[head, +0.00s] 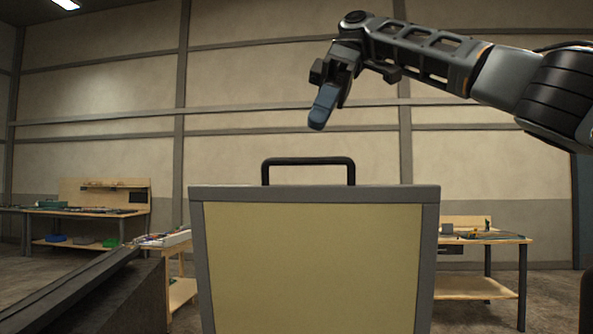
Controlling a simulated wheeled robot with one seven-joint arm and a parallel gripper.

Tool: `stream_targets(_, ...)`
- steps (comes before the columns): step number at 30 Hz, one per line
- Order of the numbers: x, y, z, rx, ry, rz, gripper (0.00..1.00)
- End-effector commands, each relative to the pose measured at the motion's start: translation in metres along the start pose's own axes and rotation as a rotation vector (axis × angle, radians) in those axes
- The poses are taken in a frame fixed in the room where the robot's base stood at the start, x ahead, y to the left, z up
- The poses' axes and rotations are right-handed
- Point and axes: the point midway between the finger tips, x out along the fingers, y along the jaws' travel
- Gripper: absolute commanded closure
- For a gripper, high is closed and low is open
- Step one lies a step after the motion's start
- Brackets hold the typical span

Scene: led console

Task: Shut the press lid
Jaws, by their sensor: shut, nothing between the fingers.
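The press lid (318,262) is a yellowish panel in a grey frame, standing raised in the centre of the head view. A black bar handle (308,161) sits on its top edge. My gripper (317,122) hangs above the handle, fingers pointing down, shut and empty. In the picture there is a gap between the fingertips and the handle. The press body below the lid is out of the frame or hidden.
A dark sloped structure (110,292) stands at the lower left. Workbenches with tools stand behind, one at the far left (100,212) and one at the right (480,240). The air around the handle looks free.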

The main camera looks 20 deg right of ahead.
Motion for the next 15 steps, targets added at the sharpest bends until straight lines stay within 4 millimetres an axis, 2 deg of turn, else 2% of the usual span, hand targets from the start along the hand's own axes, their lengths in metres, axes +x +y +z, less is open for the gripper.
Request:
stream_targets(7, 0.015, 0.0, 0.0, -0.003, -0.002, -0.007, 1.0)
stream_targets(15, 0.05, 0.0, 0.0, -0.005, 0.001, -0.004, 1.0)
